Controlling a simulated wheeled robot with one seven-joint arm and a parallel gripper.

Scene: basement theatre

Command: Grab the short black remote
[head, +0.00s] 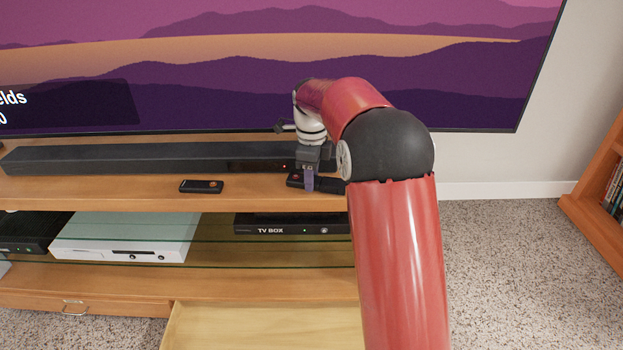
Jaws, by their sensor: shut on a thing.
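A small black remote (201,186) with an orange button lies flat on the wooden stand's top, left of my arm. A second black remote (295,180) with a reddish button lies on the same top, at its right part. My gripper (309,186) points down over this second remote and is shut on it. The finger hides the remote's middle, and its right end runs behind my arm. It looks longer than the left one, but where it ends is hard to tell. Whether it is lifted off the surface cannot be told.
A long black soundbar (130,159) stands behind the remotes, below a large TV (250,65). Shelves below hold a TV box (285,224) and a white console (125,237). A drawer (260,326) is open at the front. Carpet (510,270) is clear at right.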

